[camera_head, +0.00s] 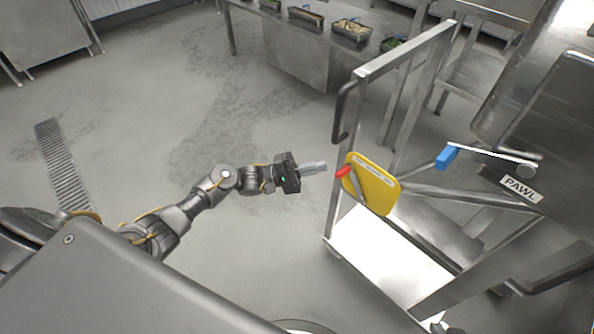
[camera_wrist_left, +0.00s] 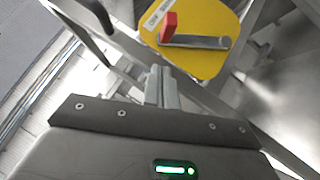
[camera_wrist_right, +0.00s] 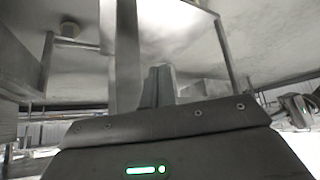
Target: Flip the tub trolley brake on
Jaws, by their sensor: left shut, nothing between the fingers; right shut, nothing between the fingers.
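The tub trolley (camera_head: 402,62) is a steel frame at the right in the head view. A yellow plate (camera_head: 379,192) is fixed on its near side. On the plate sits the brake lever, a grey bar with a red tip (camera_head: 343,172); the red tip (camera_wrist_left: 168,27) and bar also show in the left wrist view. My left gripper (camera_head: 322,166) is shut and empty, its fingertips just left of the red tip, seemingly a small gap away. My right gripper (camera_wrist_right: 160,78) shows only in its own wrist view, shut and empty, with steel structure beyond it.
A blue-handled lever (camera_head: 446,157) and a PAWL label (camera_head: 521,189) are on the steel tub at the right. A black handle (camera_head: 342,112) projects from the trolley frame above the plate. A table with food trays (camera_head: 352,30) stands behind.

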